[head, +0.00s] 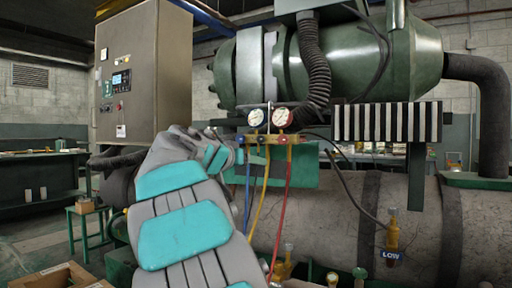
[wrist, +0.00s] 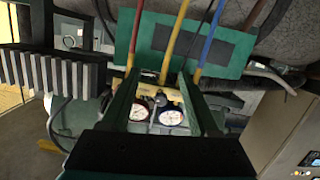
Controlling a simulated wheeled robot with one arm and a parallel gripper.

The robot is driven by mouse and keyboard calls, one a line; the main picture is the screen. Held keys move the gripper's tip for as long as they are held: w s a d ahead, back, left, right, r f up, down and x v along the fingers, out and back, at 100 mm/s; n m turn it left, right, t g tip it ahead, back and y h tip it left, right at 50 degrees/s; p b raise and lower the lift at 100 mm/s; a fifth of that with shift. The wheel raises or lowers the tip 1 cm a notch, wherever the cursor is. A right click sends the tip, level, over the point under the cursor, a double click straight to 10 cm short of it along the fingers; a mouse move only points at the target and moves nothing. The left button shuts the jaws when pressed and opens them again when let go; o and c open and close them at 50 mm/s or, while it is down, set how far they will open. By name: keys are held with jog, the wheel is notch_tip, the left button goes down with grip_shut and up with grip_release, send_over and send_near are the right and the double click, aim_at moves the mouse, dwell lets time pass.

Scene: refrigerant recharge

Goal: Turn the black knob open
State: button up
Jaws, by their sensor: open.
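The gauge manifold, with a yellow brass body (head: 275,139), hangs in front of the green tank machine in the head view. It carries two round white gauges (head: 256,117), and blue, yellow and red hoses run down from it. My gripper (wrist: 158,76) is open in the wrist view. Its two green fingers extend on either side of the brass body (wrist: 168,92) and the gauges (wrist: 171,117); I cannot tell if they touch anything. A small dark round part (wrist: 160,98) by the gauges may be the black knob, but it is too small to tell. In the head view my gripper is beside the manifold, at its left.
A brass fitting with a blue LOW tag (head: 391,254) stands on the lower tank (head: 335,215). A grey control cabinet (head: 145,75) is at the left. A striped block (head: 387,122) sits right of the manifold. A green panel (wrist: 190,45) lies behind the hoses.

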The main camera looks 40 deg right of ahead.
jog(key=m+h, duration=0.1)
jog(key=h, duration=0.1)
send_near(259, 140)
jog(key=d, duration=0.3)
jog(key=shift+t, duration=0.3)
jog(key=x, duration=0.5)
jog(key=p+x, duration=0.1)
jog(key=x, duration=0.2)
jog(key=shift+w+f, duration=0.1)
jog(key=shift+w, duration=0.25)
jog(key=shift+a, duration=0.1)
grip_shut()
